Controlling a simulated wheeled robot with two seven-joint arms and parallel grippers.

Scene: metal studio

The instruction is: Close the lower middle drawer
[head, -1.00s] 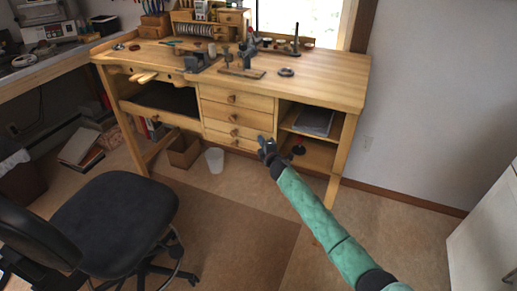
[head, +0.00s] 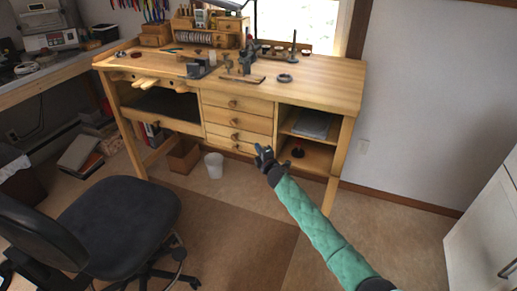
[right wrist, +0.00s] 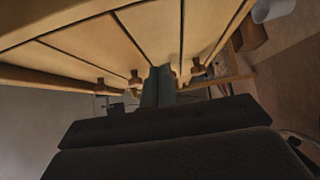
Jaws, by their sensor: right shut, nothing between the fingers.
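The wooden workbench holds a middle stack of drawers with round knobs. The lower middle drawer (head: 222,131) is near the bottom of the stack; I cannot tell clearly how far it stands out. My right gripper (head: 262,152) is shut and empty at the lower right corner of the stack. In the right wrist view the fingers (right wrist: 158,86) point at the drawer fronts (right wrist: 152,35), between two knobs (right wrist: 135,76) (right wrist: 197,68). Whether they touch a front I cannot tell. My left gripper is not in view.
Open shelves (head: 305,155) lie right of the drawers. A white bin (head: 214,165) and a box (head: 184,156) stand on the floor below. A black chair (head: 120,225) stands at the left front. The floor right of my arm is clear.

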